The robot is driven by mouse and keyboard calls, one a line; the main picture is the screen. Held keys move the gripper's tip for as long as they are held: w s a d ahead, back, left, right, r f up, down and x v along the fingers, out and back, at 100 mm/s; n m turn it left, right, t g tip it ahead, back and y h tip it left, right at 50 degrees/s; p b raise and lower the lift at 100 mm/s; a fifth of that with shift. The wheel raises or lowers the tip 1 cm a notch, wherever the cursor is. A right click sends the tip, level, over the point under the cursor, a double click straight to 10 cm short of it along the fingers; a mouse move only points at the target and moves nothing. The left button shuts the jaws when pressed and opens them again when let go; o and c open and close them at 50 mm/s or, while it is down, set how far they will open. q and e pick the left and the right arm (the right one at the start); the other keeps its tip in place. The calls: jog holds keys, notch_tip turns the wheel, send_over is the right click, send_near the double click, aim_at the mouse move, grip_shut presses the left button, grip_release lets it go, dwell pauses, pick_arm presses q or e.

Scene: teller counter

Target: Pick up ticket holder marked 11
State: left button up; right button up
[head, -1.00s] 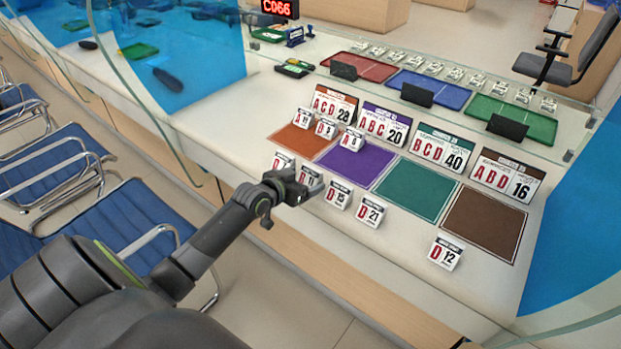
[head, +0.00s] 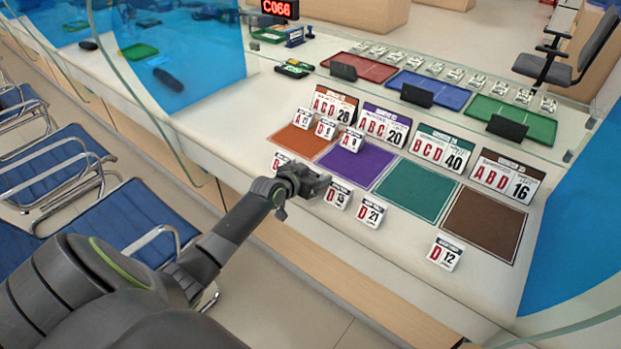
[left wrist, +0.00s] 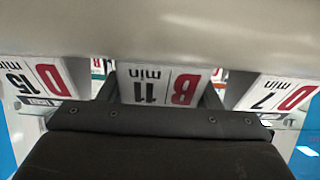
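The ticket holder marked B 11 (left wrist: 160,85) shows upside down in the middle of the left wrist view, between the dark fingers of my left gripper (left wrist: 160,98). The fingers are spread to either side of it; I see no clear grip, and whether they touch it is hard to tell. In the head view my left gripper (head: 318,184) is at the front row of holders and hides this one. The holder marked D 15 (head: 337,195) stands just to its right, and the D 7 holder (left wrist: 277,93) is on the other side. My right gripper is not in view.
Holders D 21 (head: 370,212) and D 12 (head: 445,253) stand further right. Behind the row lie orange (head: 300,139), purple (head: 355,166), green (head: 414,190) and brown (head: 484,224) mats with larger signs. A glass screen crosses the counter.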

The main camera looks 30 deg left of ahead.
pick_arm(q)
jog(key=c, duration=0.3)
jog(key=shift+c, duration=0.2)
